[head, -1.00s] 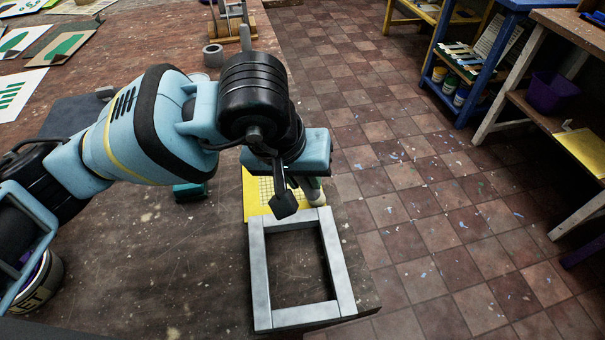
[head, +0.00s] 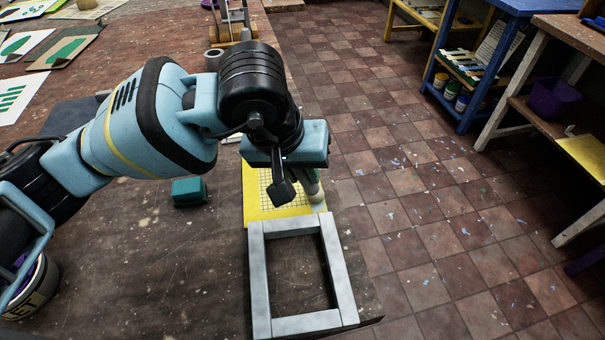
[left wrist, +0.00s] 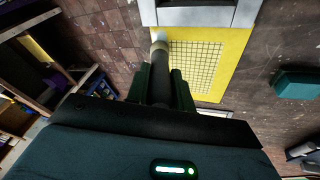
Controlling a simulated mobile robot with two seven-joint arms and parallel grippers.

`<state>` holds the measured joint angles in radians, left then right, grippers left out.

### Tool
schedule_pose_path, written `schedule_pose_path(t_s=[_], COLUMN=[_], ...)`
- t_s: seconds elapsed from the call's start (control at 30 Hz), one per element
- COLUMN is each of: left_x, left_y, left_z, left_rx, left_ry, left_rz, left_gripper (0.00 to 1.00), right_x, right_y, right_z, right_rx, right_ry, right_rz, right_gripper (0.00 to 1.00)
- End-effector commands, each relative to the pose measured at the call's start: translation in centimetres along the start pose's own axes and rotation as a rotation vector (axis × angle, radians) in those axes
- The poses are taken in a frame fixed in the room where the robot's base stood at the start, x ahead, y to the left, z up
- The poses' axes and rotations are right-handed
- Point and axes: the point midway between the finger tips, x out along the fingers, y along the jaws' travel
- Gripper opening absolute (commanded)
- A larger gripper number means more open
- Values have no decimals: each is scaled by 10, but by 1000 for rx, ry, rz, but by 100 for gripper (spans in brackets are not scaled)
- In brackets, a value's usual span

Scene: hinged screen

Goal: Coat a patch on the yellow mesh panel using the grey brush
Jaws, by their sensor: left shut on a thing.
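The yellow panel with a square mesh (head: 258,207) lies flat on the table at the far side of an open grey frame (head: 260,285). The panel's mesh also shows in the left wrist view (left wrist: 198,62). My left gripper (left wrist: 161,88) is shut on the handle of the grey brush (left wrist: 159,72). The brush points down, its pale tip over the panel's edge strip beside the mesh, close to the frame. Whether the tip touches the panel I cannot tell. In the head view my wrist covers much of the panel and most of the brush (head: 313,190). My right gripper is not in view.
A teal block (head: 189,191) lies left of the panel. A labelled can (head: 40,290) stands at lower left. A grey roll (head: 213,57) and a wooden rack stand at the far side. The table edge runs close on the right, with tiled floor beyond.

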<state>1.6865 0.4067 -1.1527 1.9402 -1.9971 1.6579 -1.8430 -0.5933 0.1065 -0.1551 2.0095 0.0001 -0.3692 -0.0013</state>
Motion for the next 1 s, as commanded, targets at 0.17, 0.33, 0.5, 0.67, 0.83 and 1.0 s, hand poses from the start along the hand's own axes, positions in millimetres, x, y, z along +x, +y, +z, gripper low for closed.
schedule_pose_path(t_s=[0.17, 0.33, 0.5, 0.67, 0.83, 1.0], left_x=[1, 1, -1, -3, -4, -4], left_y=[-1, -1, 2, 5, 7, 7], left_z=[0, 1, 7, 16, 22, 22], left_rx=[-1, -1, 1, 2, 1, 0], left_ry=[-1, -1, -1, -1, -2, -2], left_rz=[-4, -4, -3, -3, -3, -2], left_gripper=[0, 0, 0, 0, 0, 0], right_x=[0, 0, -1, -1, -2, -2], right_y=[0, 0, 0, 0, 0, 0], right_z=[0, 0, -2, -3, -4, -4], right_rx=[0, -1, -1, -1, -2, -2], right_ry=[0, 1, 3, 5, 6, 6], right_rz=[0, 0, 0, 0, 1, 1], right_gripper=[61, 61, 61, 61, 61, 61])
